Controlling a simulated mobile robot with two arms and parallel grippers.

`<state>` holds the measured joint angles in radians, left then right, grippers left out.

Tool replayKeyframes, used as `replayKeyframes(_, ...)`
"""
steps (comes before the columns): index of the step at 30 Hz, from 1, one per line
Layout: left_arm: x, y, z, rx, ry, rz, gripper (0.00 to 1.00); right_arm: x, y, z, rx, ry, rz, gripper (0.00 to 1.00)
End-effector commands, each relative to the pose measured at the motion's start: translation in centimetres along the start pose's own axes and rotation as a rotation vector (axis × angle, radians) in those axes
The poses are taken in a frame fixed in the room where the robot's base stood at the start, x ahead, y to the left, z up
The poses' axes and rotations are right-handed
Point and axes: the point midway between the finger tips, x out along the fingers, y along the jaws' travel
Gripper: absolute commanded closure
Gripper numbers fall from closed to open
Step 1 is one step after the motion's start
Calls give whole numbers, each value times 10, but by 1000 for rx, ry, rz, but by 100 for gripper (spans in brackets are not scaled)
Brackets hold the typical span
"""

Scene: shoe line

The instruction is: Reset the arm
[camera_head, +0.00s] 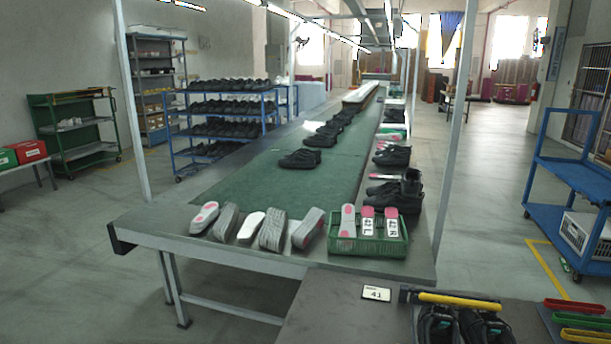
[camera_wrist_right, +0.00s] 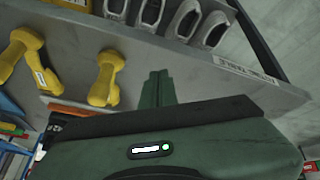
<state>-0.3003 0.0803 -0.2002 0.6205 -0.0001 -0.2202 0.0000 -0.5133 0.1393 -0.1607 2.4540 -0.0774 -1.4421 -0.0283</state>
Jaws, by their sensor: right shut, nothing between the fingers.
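My right gripper (camera_wrist_right: 156,80) shows in the right wrist view. Its two dark green fingers are together, with nothing between them. The fingers look apart from these pieces. No part of either arm shows in the head view, and my left gripper is not in view.
In the head view a long bench (camera_head: 190,248) holds soles and a green crate (camera_head: 368,247). A near table (camera_head: 330,318) has black shoes (camera_head: 460,325) and a "41" card (camera_head: 376,293). Blue racks (camera_head: 215,125) stand left, a blue cart (camera_head: 575,175) right.

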Motion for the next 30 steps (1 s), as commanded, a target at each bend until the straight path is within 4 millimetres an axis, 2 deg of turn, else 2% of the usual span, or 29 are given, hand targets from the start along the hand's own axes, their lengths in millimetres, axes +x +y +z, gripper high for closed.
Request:
replayKeyframes(1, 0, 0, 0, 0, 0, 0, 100, -2, -4, 18, 26, -57, -22, 100)
replayKeyframes(5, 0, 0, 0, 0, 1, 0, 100, -12, -15, 61, 83, -197, -78, 100)
replayKeyframes(6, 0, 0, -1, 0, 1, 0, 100, 4, -16, 60, 78, -194, -75, 100)
replayKeyframes(14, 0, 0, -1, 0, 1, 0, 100, 79, -25, 84, 70, -219, -79, 100)
replayKeyframes(20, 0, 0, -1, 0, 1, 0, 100, 149, -38, 126, 62, -254, -86, 100)
replayKeyframes(24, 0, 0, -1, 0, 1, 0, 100, 206, -49, 179, 55, -286, -92, 100)
replayKeyframes(26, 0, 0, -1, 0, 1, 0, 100, 226, -54, 206, 52, -300, -95, 100)
replayKeyframes(30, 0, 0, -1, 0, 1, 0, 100, 260, -64, 273, 43, -333, -100, 100)
